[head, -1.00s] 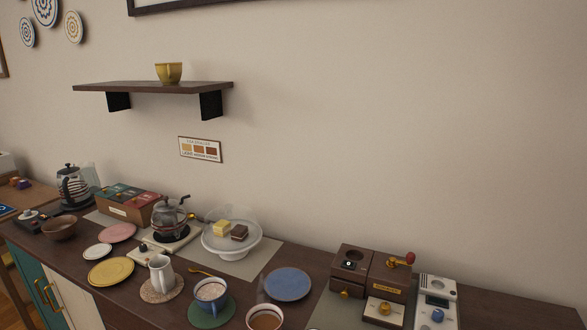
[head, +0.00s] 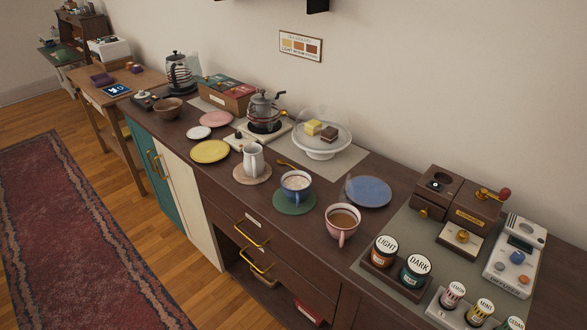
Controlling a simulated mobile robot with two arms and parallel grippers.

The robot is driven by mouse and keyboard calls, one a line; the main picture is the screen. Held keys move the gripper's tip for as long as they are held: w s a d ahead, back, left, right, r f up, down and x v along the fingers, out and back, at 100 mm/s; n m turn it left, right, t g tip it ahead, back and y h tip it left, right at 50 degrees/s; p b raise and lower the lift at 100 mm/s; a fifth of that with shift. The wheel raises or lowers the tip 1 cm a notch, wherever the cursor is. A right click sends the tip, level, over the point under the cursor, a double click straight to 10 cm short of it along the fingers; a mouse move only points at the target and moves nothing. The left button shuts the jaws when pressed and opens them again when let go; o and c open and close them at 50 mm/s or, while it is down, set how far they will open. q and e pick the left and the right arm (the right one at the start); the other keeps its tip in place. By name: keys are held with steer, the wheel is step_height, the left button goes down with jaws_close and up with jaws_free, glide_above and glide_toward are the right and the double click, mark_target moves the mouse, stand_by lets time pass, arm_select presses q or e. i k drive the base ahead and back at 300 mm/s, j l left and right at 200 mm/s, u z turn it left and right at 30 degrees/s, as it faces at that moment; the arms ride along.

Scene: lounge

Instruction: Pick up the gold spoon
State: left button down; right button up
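The gold spoon (head: 291,165) lies on the dark wooden counter, behind the blue cup (head: 296,184) and to the right of the white pitcher (head: 253,160). It is small in the head view, with its bowl end toward the pitcher side. Nothing covers it. Neither of my grippers is in view.
A glass-domed cake stand (head: 320,141) stands behind the spoon. A blue plate (head: 368,191) and a pink cup of brown drink (head: 342,223) are to the right. A kettle on a burner (head: 263,112) stands behind left. Drawer handles (head: 252,233) stick out at the front.

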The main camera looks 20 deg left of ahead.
mark_target(280, 161)
steer(key=i+j+z, duration=0.1)
steer(key=j+z, duration=0.25)
steer(key=j, duration=0.5)
steer(key=j+z, duration=0.35)
steer(key=j, duration=0.5)
